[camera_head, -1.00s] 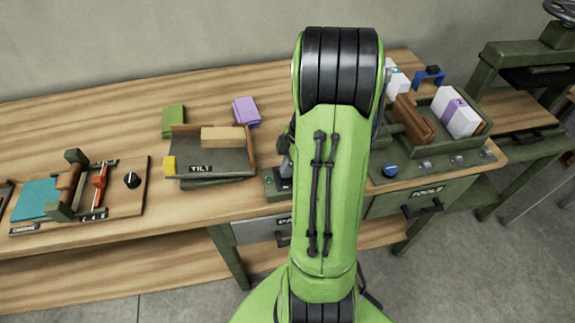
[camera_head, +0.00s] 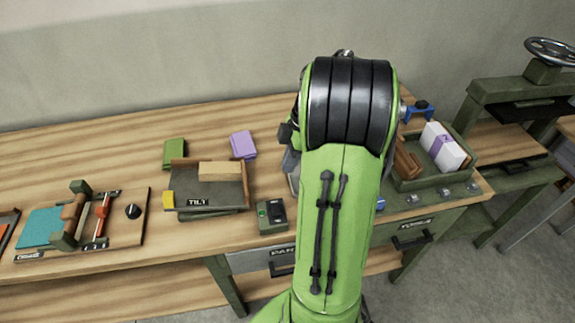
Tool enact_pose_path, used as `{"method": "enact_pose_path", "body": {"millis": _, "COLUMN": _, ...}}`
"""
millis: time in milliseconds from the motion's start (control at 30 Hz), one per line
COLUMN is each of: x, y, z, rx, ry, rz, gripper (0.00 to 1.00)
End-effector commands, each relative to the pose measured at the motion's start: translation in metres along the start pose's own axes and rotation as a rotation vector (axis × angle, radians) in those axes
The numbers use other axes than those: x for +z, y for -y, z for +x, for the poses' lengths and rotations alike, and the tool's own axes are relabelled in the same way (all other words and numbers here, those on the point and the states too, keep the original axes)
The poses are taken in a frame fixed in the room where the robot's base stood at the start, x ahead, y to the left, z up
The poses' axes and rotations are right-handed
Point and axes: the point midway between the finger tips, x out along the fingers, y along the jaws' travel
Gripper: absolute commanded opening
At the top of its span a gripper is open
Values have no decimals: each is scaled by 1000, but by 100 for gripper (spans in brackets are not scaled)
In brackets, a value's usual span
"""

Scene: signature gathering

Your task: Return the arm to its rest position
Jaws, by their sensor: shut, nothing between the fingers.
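My green arm with black joint bands rises from the bottom of the head view and fills the middle, bent at an elbow near the top. Its far end is hidden behind the upper arm. My gripper does not show, and its fingers cannot be seen. The arm stands in front of the long wooden workbench (camera_head: 85,135) and covers part of its right half.
On the bench are a tilt tray (camera_head: 205,190) with a wooden block (camera_head: 220,171), green (camera_head: 174,152) and purple (camera_head: 242,144) blocks, a switch box (camera_head: 272,216), a teal-padded board (camera_head: 117,220) and a green crate (camera_head: 470,160). A handwheel machine (camera_head: 545,70) stands right. The bench's back left is clear.

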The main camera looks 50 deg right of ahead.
Motion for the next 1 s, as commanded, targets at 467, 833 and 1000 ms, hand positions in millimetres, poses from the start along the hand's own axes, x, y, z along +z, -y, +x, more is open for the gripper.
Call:
{"method": "enact_pose_path", "body": {"millis": 467, "x": -7, "y": 2, "z": -2, "rx": 7, "ry": 4, "rz": 9, "gripper": 0}}
{"method": "enact_pose_path", "body": {"millis": 833, "x": -142, "y": 141, "z": -41, "rx": 260, "ry": -15, "rz": 544, "gripper": 0}}
{"method": "enact_pose_path", "body": {"millis": 1000, "x": -140, "y": 199, "z": -41, "rx": 351, "ry": -134, "rz": 794, "gripper": 0}}
